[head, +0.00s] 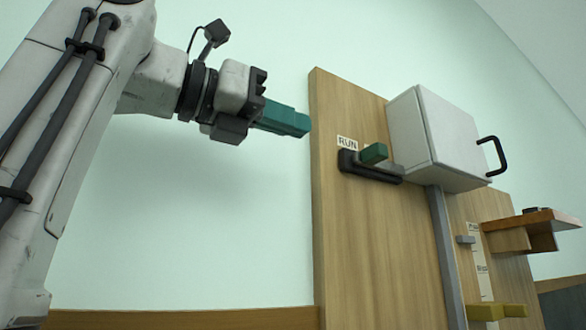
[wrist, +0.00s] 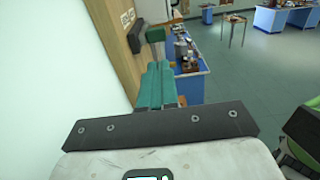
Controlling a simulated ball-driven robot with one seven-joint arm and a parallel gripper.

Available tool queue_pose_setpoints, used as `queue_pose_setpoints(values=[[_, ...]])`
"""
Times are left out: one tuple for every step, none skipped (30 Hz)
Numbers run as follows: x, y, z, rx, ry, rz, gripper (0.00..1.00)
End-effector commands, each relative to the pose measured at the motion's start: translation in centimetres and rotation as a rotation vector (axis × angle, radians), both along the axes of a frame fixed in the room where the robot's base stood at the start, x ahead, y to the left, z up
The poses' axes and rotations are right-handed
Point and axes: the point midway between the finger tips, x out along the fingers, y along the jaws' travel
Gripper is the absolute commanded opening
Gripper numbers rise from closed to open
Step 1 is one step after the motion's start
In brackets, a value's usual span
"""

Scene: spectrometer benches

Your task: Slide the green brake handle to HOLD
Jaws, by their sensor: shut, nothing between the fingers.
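The green brake handle (head: 374,153) stands out from a black slotted track (head: 350,163) on the wooden panel. The RUN label (head: 347,142) is above the track's left end; no HOLD label is readable. In the wrist view the handle (wrist: 155,34) is just beyond my fingertips, with a label (wrist: 127,18) to its left. My gripper (head: 306,125) has teal fingers, shut and empty, left of the handle and a little higher in the head view. The fingers (wrist: 158,66) also show closed together in the wrist view. They appear apart from the handle.
A pale cabinet (head: 408,130) with a black pull (head: 493,155) juts out right of the handle. Below are a grey conduit (head: 446,260), a yellow handle (head: 497,312) and a wooden shelf (head: 530,222). Blue benches (wrist: 192,86) stand beyond in the wrist view, with open floor to their right.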

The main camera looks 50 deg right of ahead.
Motion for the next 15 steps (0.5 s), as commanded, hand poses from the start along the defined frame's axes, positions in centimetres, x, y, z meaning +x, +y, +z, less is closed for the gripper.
queue_pose_setpoints(values=[[-0.3,-0.9,0.0,0.001,-0.002,-0.004,0.0],[-0.5,-1.5,0.1,0.001,-0.001,-0.005,0.0],[-0.6,-2.2,0.1,0.002,-0.002,-0.004,0.0],[-0.8,-2.8,0.1,0.0,-0.002,-0.004,0.0],[-1.0,-3.4,0.1,-0.001,-0.002,-0.006,0.0],[-1.2,-4.1,0.1,0.001,-0.001,-0.005,0.0],[-1.4,-4.7,0.1,0.001,-0.001,-0.004,0.0],[-1.6,-5.3,0.1,0.0,-0.002,-0.006,0.0],[-1.8,-6.0,0.1,0.0,-0.002,-0.005,0.0],[-1.9,-6.6,0.2,0.0,0.0,-0.005,0.0],[-2.1,-7.1,0.2,0.0,-0.001,-0.005,0.0],[-2.3,-7.8,0.2,0.0,-0.001,-0.005,0.0],[-2.5,-8.3,0.2,0.0,-0.001,-0.005,0.0],[-2.6,-8.8,0.3,0.0,-0.001,-0.005,0.0],[-2.7,-9.4,0.2,0.0,-0.001,-0.005,0.0]])
